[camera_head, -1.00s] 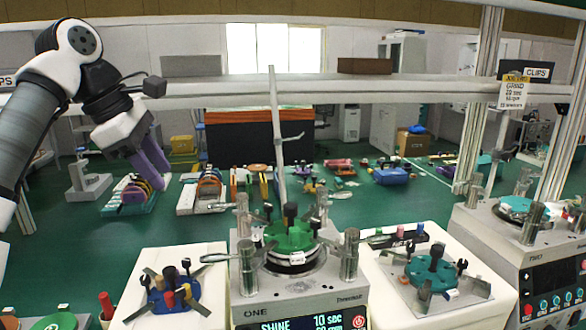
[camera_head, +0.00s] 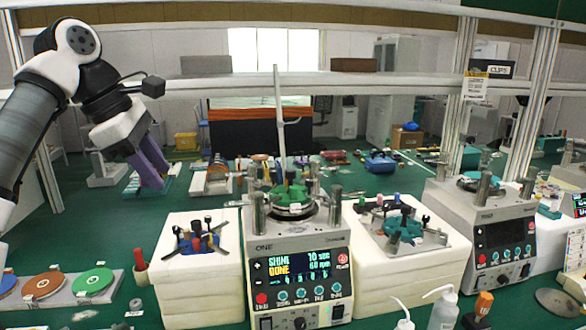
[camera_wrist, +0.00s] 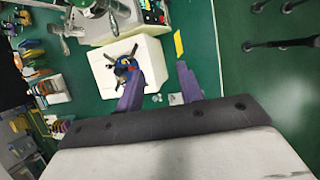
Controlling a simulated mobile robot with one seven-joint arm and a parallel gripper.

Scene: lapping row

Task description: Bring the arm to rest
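My arm is folded up at the left of the head view. My gripper (camera_head: 150,170) hangs at its end with purple fingers pointing down and to the right, above the green table. The gripper is open and empty. It touches nothing that I can see.
Machine ONE (camera_head: 300,262) stands at the centre, its screen reading SHINE, DONE, 10 sec, 60 rpm. White blocks with a blue fixture (camera_head: 200,238) and a teal fixture (camera_head: 404,226) flank it. A second machine (camera_head: 490,225) stands right.

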